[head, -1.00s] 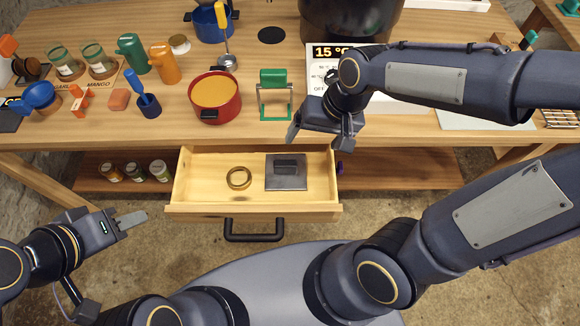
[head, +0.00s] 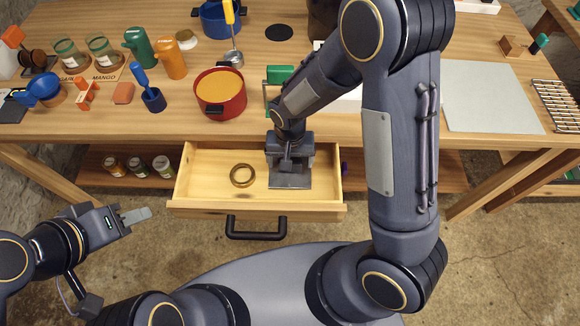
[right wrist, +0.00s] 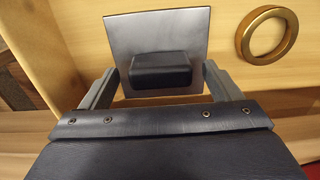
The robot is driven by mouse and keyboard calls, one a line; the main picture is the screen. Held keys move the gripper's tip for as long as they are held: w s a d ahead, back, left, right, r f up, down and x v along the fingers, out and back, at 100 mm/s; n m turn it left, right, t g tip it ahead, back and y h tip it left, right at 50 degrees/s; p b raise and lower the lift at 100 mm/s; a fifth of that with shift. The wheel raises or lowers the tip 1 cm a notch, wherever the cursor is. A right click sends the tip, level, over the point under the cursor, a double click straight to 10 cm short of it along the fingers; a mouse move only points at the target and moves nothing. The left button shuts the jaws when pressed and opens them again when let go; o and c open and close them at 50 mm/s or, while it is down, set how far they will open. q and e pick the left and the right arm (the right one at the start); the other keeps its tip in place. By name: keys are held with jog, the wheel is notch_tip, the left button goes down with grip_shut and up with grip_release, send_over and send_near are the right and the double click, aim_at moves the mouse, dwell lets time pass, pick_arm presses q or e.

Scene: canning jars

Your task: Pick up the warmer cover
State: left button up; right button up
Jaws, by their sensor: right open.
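The warmer cover (head: 290,184) is a dark grey square plate with a black block handle, lying in the open drawer. In the right wrist view the plate (right wrist: 135,32) and its handle (right wrist: 160,70) show clearly. My right gripper (head: 290,163) is over the cover and hides much of it in the head view. It is open, with one finger on each side of the handle and gaps between; nothing is held. My left gripper (head: 138,215) is left of the drawer over the floor, away from the cover; its finger gap is not clear.
The wooden drawer (head: 210,205) has raised walls and also holds a brass ring (head: 242,175), left of the cover. The worktop edge is just behind.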

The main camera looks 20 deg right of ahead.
jog(key=shift+f, duration=0.65)
jog(key=c, duration=1.2)
jog(key=shift+o, duration=0.2)
jog(key=shift+r, duration=0.1)
